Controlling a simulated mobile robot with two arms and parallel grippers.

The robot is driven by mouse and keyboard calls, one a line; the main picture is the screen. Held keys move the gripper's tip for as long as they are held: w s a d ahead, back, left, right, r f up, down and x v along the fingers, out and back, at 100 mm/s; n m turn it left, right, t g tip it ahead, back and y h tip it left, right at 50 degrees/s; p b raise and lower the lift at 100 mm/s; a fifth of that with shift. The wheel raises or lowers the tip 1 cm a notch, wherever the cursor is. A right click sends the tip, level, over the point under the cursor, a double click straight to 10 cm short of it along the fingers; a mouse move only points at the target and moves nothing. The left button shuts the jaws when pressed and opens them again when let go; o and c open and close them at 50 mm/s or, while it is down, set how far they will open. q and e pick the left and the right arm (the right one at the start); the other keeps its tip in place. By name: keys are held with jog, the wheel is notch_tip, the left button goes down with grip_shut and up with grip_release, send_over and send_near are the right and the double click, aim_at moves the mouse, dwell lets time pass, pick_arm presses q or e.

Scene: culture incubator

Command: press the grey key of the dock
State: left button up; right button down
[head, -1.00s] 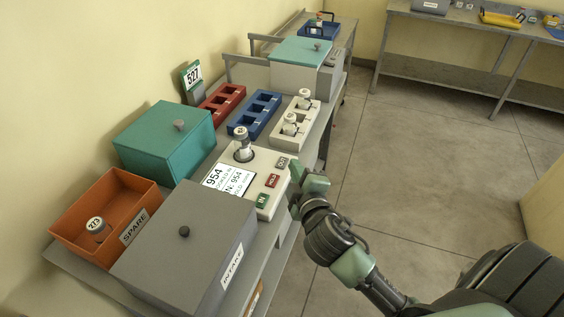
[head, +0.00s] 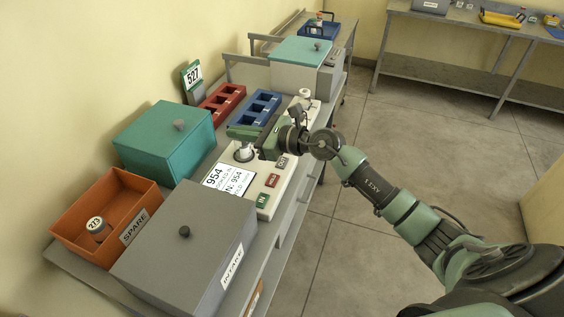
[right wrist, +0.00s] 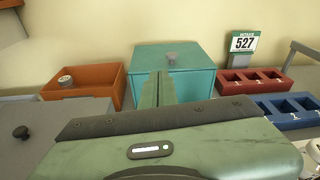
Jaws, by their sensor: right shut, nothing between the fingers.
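The dock (head: 266,203) is a white box on the bench, with a display reading 954. Its grey key (head: 282,161) is the farthest of the row, beyond a red key (head: 272,180) and a green key (head: 262,201). My right gripper (head: 232,131) is over the far end of the dock, left of the grey key, fingers shut and empty. In the right wrist view its closed fingers (right wrist: 158,90) point toward the teal box. My left gripper is not in view.
A grey lidded intake box (head: 190,240), an orange spare bin (head: 75,212) and a teal box (head: 155,140) crowd the near side. Red (head: 222,101) and blue (head: 262,109) racks lie beyond. A white rack (head: 314,106) is partly behind my arm. Floor at right is clear.

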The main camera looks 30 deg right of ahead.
jog(key=w+d+f+n+g+h, duration=0.2)
jog(key=d+f+n, duration=0.1)
jog(key=d, duration=0.2)
jog(key=n+g+h, duration=0.1)
jog(key=g+h, duration=0.1)
jog(key=h, duration=0.2)
send_over(285, 163)
notch_tip(285, 163, down, 3)
jog(key=shift+f, duration=0.1)
jog(key=shift+f, duration=0.1)
notch_tip(285, 163, down, 8)
jog(key=b, duration=0.5)
jog(key=shift+f+b, duration=0.3)
jog(key=shift+b, duration=0.1)
dwell(1.0)
jog(key=shift+f+b, duration=0.4)
jog(key=shift+b, duration=0.15)
